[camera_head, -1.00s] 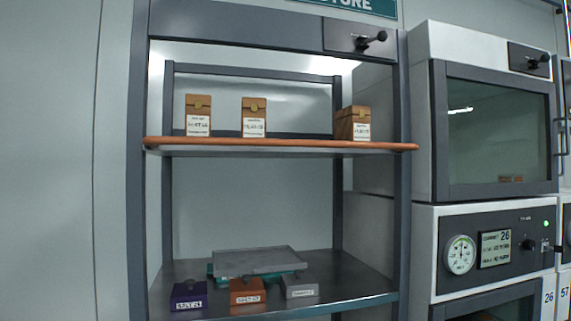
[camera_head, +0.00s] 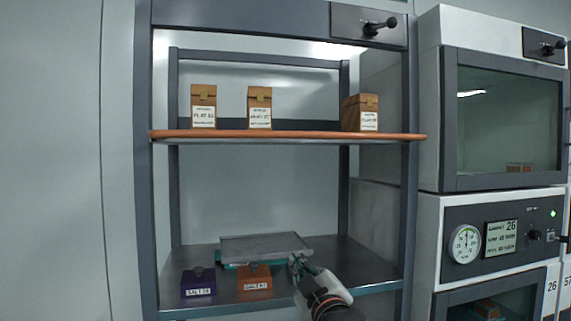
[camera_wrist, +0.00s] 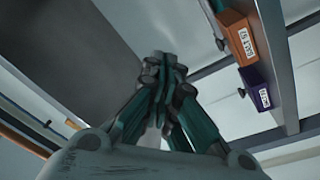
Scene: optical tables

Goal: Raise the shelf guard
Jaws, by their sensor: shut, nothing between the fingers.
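An orange strip (camera_head: 290,134) runs along the front edge of the upper shelf, level and flush with the board. I cannot tell whether this strip is the shelf guard; no separate raised guard shows. A black-handled lever (camera_head: 380,26) sits on the dark panel at the top right of the rack. My gripper (camera_head: 296,262) is at the lower shelf's front, right of the orange box and before the grey plate, well below the orange strip. In the wrist view its fingers (camera_wrist: 165,62) are together and empty.
Several brown packets, one of them here (camera_head: 260,108), stand on the upper shelf. The lower shelf holds a grey plate (camera_head: 265,247), a purple box (camera_head: 198,284) and an orange box (camera_head: 254,283). A cabinet (camera_head: 500,120) stands close on the right. The space between shelves is open.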

